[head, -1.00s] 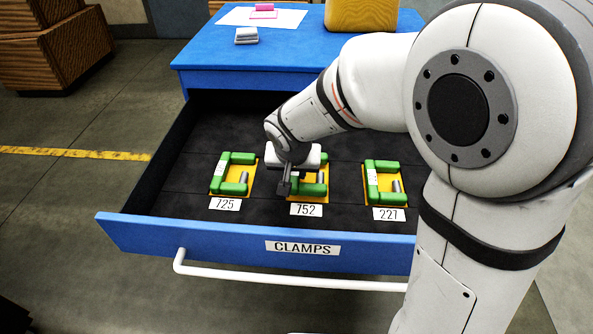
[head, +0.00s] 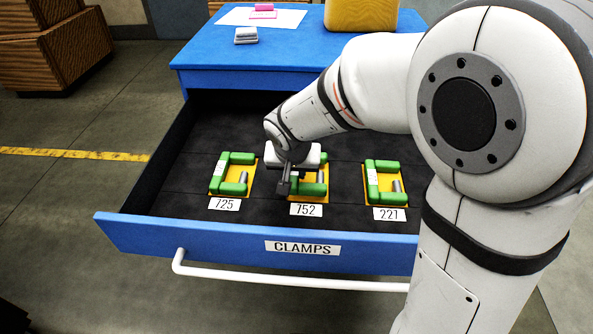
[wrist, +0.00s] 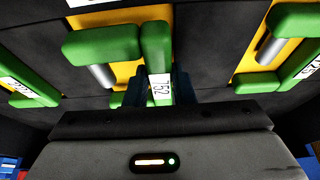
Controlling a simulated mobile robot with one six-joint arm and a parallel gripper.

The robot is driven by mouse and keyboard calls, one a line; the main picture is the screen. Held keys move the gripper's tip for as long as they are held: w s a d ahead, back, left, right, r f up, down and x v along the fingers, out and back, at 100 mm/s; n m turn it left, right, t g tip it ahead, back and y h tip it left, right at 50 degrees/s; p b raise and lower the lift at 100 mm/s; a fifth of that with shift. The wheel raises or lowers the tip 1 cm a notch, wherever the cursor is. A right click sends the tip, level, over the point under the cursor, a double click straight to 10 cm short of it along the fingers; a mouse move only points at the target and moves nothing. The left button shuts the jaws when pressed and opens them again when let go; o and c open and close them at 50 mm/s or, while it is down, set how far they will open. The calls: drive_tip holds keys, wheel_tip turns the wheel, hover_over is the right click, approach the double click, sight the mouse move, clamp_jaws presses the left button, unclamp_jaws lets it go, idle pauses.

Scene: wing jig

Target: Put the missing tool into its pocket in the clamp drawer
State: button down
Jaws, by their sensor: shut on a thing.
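The clamp drawer (head: 150,231) is pulled open, with a black lining and a "CLAMPS" label. A green clamp marked 752 (head: 322,175) is at the middle yellow pocket, above the 752 label (head: 306,209). My gripper (head: 285,187) is low over that pocket and shut on this clamp, hiding part of it. In the wrist view the clamp (wrist: 155,45) runs up from between my dark fingers (wrist: 158,92), with its 752 tag showing. The yellow pocket (wrist: 110,18) shows beneath it. I cannot tell whether the clamp is fully seated.
The blue top (head: 280,52) holds a grey block (head: 246,36), a paper with a pink block (head: 263,12) and a yellow container (head: 361,14).

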drive_tip(key=shift+f+b, duration=0.45)
drive_tip(key=shift+b, duration=0.25)
idle(0.4)
drive_tip(key=c, duration=1.1)
unclamp_jaws()
drive_tip(key=shift+c, duration=0.2)
drive_tip(key=v, duration=0.8)
drive_tip(key=shift+d+p, duration=0.1)
drive_tip(key=shift+p, duration=0.3)
drive_tip(key=s+d+r+g+p, duration=0.1)
drive_tip(key=s+d+r+p, duration=0.2)
drive_tip(key=s+d, duration=0.4)
drive_tip(key=s+d+r+p, duration=0.2)
drive_tip(key=s+d, duration=0.5)
drive_tip(key=d, duration=0.4)
drive_tip(key=shift+s+r+g+p, duration=0.3)
drive_tip(key=shift+r+g+p, duration=0.1)
drive_tip(key=shift+p, duration=0.35)
